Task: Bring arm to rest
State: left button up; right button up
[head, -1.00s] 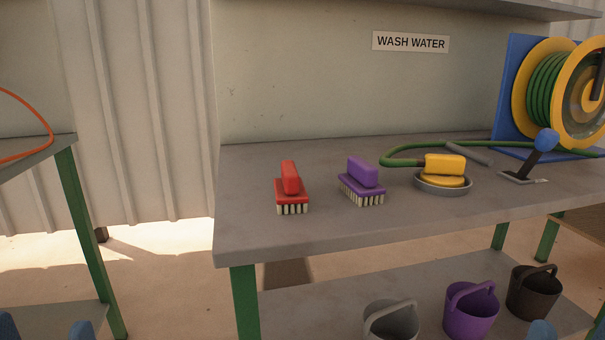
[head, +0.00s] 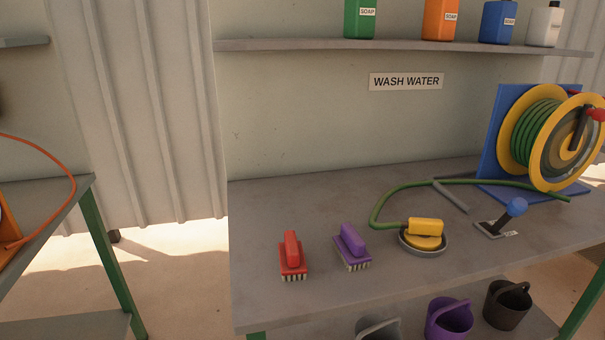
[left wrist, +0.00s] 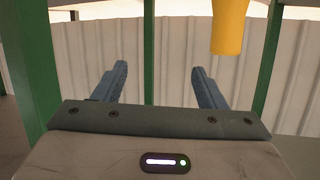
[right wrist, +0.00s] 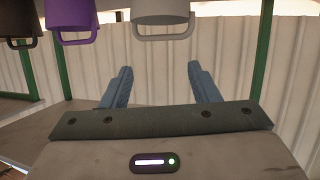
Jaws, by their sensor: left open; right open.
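My left gripper (left wrist: 160,85) shows in the left wrist view with its two blue fingers apart and nothing between them. My right gripper (right wrist: 160,85) shows in the right wrist view, also with its fingers apart and empty. Neither gripper shows in the head view now. A corrugated wall (left wrist: 180,65) stands behind the left fingers, and a similar wall (right wrist: 225,70) behind the right ones. Neither gripper touches anything that I can see.
A grey bench (head: 300,210) holds a red brush (head: 292,255), a purple brush (head: 352,246), a yellow pump-like piece (head: 425,227), a blue-knobbed lever (head: 515,208) and a hose reel (head: 545,140). A grey bucket (right wrist: 162,18) and a purple bucket (right wrist: 72,15) appear upside down near my right gripper.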

pick_arm(q)
jog(key=s+a+f+g+p, duration=0.1)
jog(key=s+f+g+p, duration=0.3)
jog(key=s, duration=0.6)
jog(key=s+a+f+g+p, duration=0.1)
jog(key=s+f+g+p, duration=0.2)
jog(key=s, duration=0.8)
jog(key=s+a+f+g+p, duration=0.2)
jog(key=s+f+g+p, duration=0.2)
jog(key=s+f, duration=0.3)
jog(key=s+g, duration=0.1)
jog(key=s, duration=0.3)
jog(key=shift+s+f+y+p, duration=0.2)
jog(key=shift+f+y+p, duration=0.1)
jog(key=shift+y, duration=0.1)
pick_arm(e)
jog(key=s+d+f+g, duration=0.1)
jog(key=s+f+g, duration=0.3)
jog(key=s, duration=0.6)
jog(key=s+d+f+g, duration=0.1)
jog(key=s+f+g, duration=0.3)
jog(key=s, duration=0.7)
jog(key=s+d+f+g, duration=0.2)
jog(key=s+f+g, duration=0.2)
jog(key=s, duration=0.7)
notch_tip(320, 180, down, 3)
jog(key=shift+s+r+h, duration=0.2)
jog(key=shift+h, duration=0.2)
